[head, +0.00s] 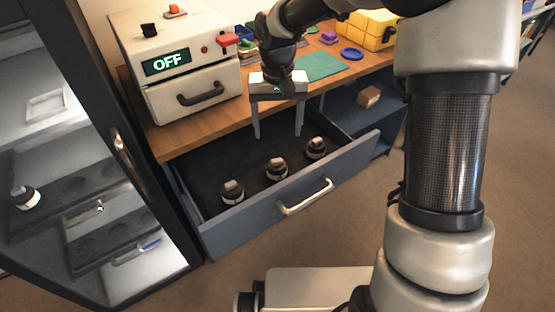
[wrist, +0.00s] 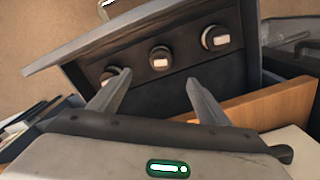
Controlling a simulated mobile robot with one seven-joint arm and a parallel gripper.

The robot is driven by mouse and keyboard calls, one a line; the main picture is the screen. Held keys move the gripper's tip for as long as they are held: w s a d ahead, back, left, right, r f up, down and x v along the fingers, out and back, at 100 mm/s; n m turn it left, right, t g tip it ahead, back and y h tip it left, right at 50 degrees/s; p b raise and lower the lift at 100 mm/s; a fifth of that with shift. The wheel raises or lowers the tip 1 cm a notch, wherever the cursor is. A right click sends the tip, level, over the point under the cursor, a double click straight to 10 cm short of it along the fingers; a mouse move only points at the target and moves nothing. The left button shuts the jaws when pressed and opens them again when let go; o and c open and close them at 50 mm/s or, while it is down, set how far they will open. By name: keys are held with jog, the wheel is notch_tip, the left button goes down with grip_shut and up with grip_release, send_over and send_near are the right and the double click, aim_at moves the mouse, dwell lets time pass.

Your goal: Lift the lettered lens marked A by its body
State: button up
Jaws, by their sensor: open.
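Three dark lenses with pale labels stand in the open drawer: a left one (head: 232,191), a middle one (head: 276,168) and a right one (head: 316,148) in the head view. The wrist view shows them too, at its left (wrist: 107,78), middle (wrist: 160,58) and right (wrist: 215,38). Their letters are too small to read, so I cannot tell which is A. My gripper (head: 278,135) is open and empty, pointing down over the back part of the drawer. In the wrist view its fingers (wrist: 157,78) are spread wide and one overlaps the left lens in the picture.
The blue-grey drawer (head: 262,214) is pulled out below a wooden worktop (head: 195,131). A white box reading OFF (head: 190,100) stands on the worktop, near a green mat (head: 310,66). A glass-doored cabinet (head: 125,150) at left holds another lens (head: 26,198). The drawer floor around the lenses is clear.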

aim_at(277, 166)
notch_tip(277, 166, down, 11)
jog(key=b, duration=0.2)
jog(key=shift+f+b, duration=0.1)
jog(key=shift+b, duration=0.3)
jog(key=shift+w+a+f+b, duration=0.1)
jog(key=shift+f+b, duration=0.4)
jog(key=shift+f, duration=0.9)
jog(key=shift+w+f+b, duration=0.1)
jog(key=shift+f+b, duration=0.4)
jog(key=shift+f, duration=0.85)
jog(key=shift+r, duration=0.1)
jog(key=c, duration=1.1)
